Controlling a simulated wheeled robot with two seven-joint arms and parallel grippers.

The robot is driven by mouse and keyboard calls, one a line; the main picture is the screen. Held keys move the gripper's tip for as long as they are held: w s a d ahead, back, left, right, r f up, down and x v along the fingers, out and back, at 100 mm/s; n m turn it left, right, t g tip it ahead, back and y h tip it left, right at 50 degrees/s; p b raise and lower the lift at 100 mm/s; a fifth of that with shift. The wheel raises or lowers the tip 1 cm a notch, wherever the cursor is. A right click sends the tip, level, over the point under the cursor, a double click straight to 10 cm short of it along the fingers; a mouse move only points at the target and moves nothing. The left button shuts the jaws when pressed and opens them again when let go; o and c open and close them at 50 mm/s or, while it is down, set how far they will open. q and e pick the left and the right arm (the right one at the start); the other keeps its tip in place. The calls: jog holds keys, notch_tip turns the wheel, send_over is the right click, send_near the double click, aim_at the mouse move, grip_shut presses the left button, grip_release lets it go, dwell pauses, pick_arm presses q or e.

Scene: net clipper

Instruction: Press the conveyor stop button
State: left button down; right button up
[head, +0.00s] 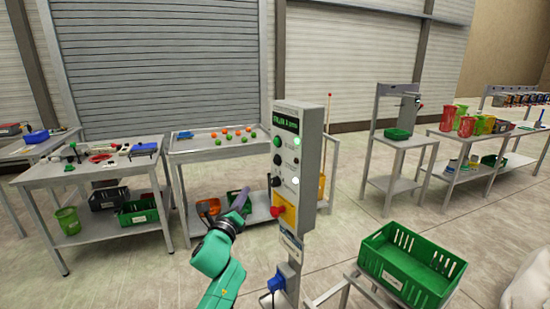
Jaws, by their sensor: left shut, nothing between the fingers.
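A grey control box (298,170) stands upright on a post in the middle of the head view. A red button (278,212) sits on a yellow plate (288,208) low on its front. Above it are a green display (286,119), a green light and dark knobs. My left gripper (244,194) is shut and empty, just left of the box. It is tilted up and appears apart from the red button. My right gripper is out of view.
A green crate (409,265) stands on a frame at the lower right. A workbench with tools (95,165) and a table with orange and green balls (215,150) stand behind on the left. More tables stand at the right. Open floor lies between.

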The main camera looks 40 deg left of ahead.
aim_at(276, 161)
pick_arm(q)
notch_tip(276, 161, up, 7)
jog(key=s+m+t, duration=0.1)
jog(key=shift+s+m+y, duration=0.4)
jog(key=shift+w, duration=0.2)
jog(key=w+d+b, duration=0.2)
jog(key=w+d, duration=0.1)
jog(key=w, duration=0.5)
jog(key=shift+b, duration=0.35)
jog(key=shift+d, duration=0.1)
dwell(1.1)
jog(key=shift+w+d, duration=0.15)
jog(key=shift+w, duration=0.2)
